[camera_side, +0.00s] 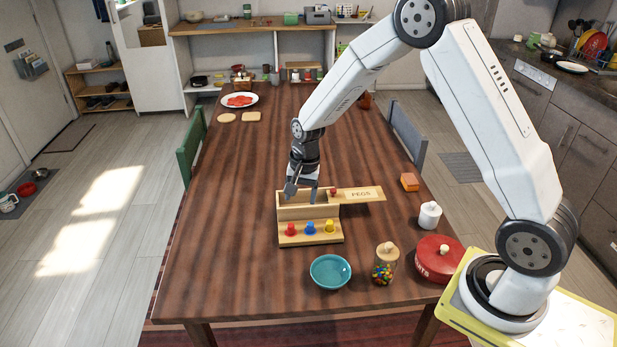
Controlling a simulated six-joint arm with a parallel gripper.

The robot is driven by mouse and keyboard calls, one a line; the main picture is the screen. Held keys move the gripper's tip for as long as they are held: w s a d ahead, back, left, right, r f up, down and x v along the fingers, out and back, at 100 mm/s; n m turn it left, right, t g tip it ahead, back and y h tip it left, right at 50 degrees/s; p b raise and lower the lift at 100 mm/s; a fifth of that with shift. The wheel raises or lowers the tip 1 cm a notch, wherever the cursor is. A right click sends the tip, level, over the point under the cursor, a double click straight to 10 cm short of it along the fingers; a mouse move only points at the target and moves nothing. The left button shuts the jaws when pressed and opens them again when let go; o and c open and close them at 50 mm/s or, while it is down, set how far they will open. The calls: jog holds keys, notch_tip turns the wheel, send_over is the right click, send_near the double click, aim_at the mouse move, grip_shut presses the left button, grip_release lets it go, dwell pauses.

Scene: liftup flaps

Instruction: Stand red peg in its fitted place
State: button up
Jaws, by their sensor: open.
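A wooden peg box (295,212) stands on the table, with a lower ledge (312,239) along its front. The compartment's inside is mostly hidden.
A lid marked PEGS (362,194) extends right from the box. A teal bowl (330,271), a candy jar (385,265), a red tin (438,258), a white jar (429,215) and an orange block (410,182) stand nearby. The table left of the box is clear.

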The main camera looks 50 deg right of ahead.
aim_at(291, 224)
jog(key=w+d+f+m+y, duration=0.1)
jog(key=w+d+f+m, duration=0.2)
jog(key=w+f+m, duration=0.3)
notch_tip(291, 224, down, 2)
jog(key=shift+d+f+g, duration=0.1)
jog(key=shift+d+g, duration=0.05)
jog(key=shift+g, duration=0.25)
jog(key=shift+a+f, duration=0.2)
jog(key=shift+f, duration=1.1)
jog(key=shift+a+f, duration=0.2)
jog(key=shift+f, duration=1.1)
jog(key=shift+a+f, duration=0.15)
jog(key=shift+f, duration=1.1)
jog(key=shift+c, duration=0.2)
grip_shut()
